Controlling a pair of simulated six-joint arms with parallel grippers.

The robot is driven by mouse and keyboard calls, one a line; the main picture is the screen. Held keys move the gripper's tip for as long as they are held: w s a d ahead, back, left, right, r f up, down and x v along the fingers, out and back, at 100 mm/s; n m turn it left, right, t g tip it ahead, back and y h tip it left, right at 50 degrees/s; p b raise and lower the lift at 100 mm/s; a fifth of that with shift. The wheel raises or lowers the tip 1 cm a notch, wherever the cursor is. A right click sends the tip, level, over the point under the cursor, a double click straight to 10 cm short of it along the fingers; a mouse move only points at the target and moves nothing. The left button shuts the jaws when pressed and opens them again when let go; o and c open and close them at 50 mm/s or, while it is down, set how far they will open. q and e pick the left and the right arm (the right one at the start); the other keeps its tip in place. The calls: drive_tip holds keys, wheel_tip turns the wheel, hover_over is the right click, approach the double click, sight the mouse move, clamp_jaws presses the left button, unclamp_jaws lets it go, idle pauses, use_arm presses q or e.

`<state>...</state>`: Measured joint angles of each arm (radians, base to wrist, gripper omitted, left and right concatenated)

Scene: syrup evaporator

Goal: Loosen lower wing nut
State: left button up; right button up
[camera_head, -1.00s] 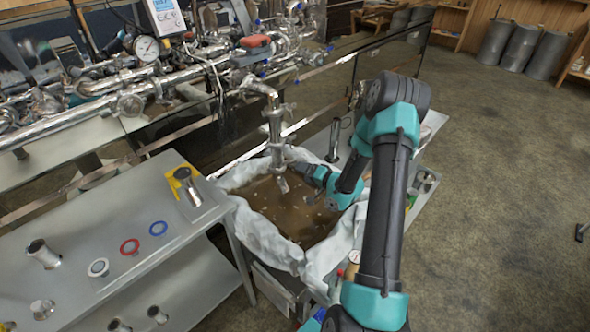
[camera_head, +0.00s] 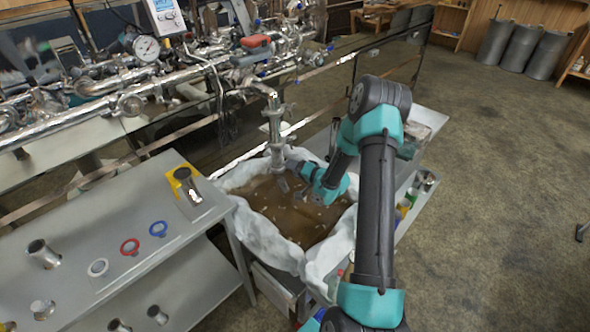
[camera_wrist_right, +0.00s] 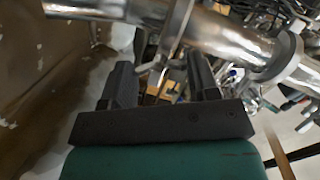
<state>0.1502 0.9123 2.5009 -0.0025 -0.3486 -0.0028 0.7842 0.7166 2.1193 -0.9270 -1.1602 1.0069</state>
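A shiny vertical pipe (camera_head: 274,122) hangs over the bin, with clamps along it; the lower wing nut is too small to make out clearly in the head view. My right gripper (camera_head: 291,164) is beside the pipe's lower part, to its right. In the right wrist view, my right gripper (camera_wrist_right: 160,76) is open, its two dark fingers apart. The metal pipe (camera_wrist_right: 215,32) crosses just beyond the fingertips. A clamp with a thin metal piece (camera_wrist_right: 174,38) reaches toward the gap between them; I cannot tell whether the fingers touch it. My left gripper is not in view.
A lined bin (camera_head: 262,238) of brown liquid stands below the pipe. A grey table (camera_head: 125,205) at left holds metal fittings plus a red ring (camera_head: 130,247) and a blue ring (camera_head: 158,229). Piping and a gauge (camera_head: 146,47) fill the back left. Open floor lies at right.

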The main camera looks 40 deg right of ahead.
drive_tip(key=c, duration=0.4)
drive_tip(key=shift+n+h, duration=0.3)
drive_tip(key=shift+n, duration=0.2)
drive_tip(key=o, duration=0.9)
drive_tip(key=shift+s, duration=0.15)
drive_tip(key=shift+r+v, duration=0.2)
drive_tip(key=shift+v, duration=4.1)
drive_tip(key=shift+r+v, duration=0.2)
drive_tip(key=shift+v, duration=4.05)
